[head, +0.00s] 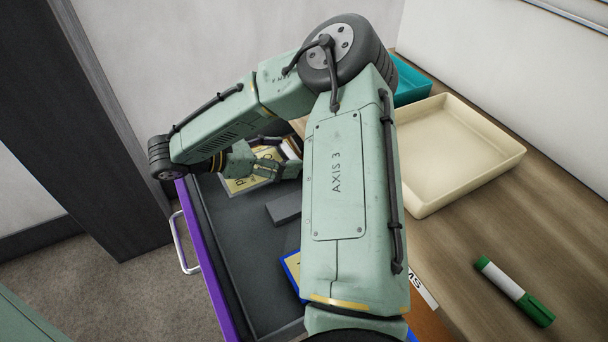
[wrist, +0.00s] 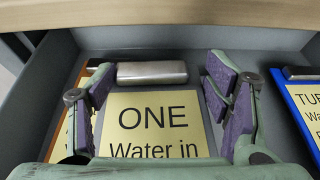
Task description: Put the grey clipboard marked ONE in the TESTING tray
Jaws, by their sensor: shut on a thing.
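The clipboard marked ONE (wrist: 152,112) shows in the wrist view, with a pale yellow sheet and a silver clip at its top. My gripper (wrist: 160,82) has one purple-padded finger on each side of it and is shut on it. In the head view my gripper (head: 277,167) is over the far part of the open drawer, partly hidden by my arm. I cannot tell whether the clipboard is lifted. A cream tray (head: 450,150) and a teal tray (head: 412,91) stand on the wooden top. No TESTING label is readable.
The open drawer (head: 240,235) has a purple front. A blue clipboard (wrist: 302,105) lies right of the held one; an orange-edged one (wrist: 88,92) is close on its left. A green marker (head: 514,291) lies on the wooden top. The cream tray is empty.

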